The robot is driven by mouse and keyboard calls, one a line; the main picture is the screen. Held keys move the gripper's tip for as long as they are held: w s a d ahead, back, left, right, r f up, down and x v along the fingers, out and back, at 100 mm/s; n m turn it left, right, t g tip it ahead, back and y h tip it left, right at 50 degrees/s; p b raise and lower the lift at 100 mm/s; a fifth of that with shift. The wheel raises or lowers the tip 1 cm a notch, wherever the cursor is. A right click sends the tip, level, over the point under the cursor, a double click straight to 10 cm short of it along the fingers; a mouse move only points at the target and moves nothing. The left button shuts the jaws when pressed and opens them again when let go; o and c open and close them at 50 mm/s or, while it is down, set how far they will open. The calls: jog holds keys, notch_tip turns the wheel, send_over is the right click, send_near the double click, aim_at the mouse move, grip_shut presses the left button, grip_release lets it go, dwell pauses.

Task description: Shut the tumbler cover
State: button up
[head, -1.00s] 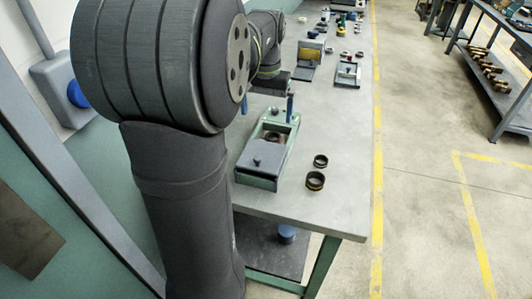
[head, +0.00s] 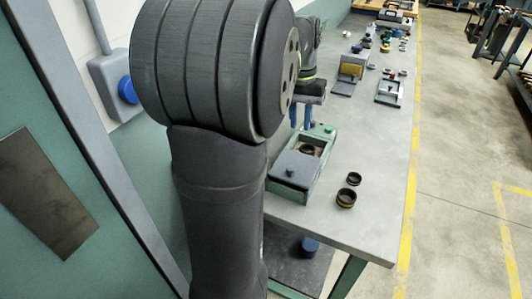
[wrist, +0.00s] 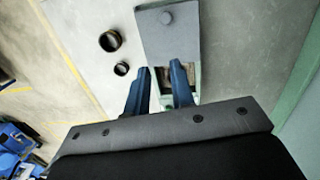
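The cover lies over the near part of the box. The far part is uncovered, and a dark ring (head: 308,150) shows in the opening.
Two dark rings (head: 346,198) (head: 354,179) lie on the bench to the right of the box. A stand with a yellow part (head: 352,69) and a grey fixture (head: 389,92) are farther back. A green button (head: 328,128) is at the box's far end. The bench's front right is clear.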

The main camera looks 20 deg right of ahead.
jog(key=s+a+f+n+g+h, duration=0.1)
jog(key=a+f, duration=0.1)
jog(key=f, duration=0.1)
jog(key=s+a+f+n+g+h, duration=0.1)
jog(key=s+a+f+n+g, duration=0.1)
jog(key=f, duration=0.1)
jog(key=s+a+f+n+g+h, duration=0.1)
jog(key=a+f+g, duration=0.1)
jog(key=a+f, duration=0.1)
jog(key=shift+s+f+n, duration=0.3)
jog(key=shift+f, duration=0.3)
grip_shut()
jog(key=n+t+h, duration=1.2)
jog(key=n+t, duration=0.3)
jog(key=n, duration=1.3)
send_near(288, 172)
jog(key=shift+x, duration=3.45)
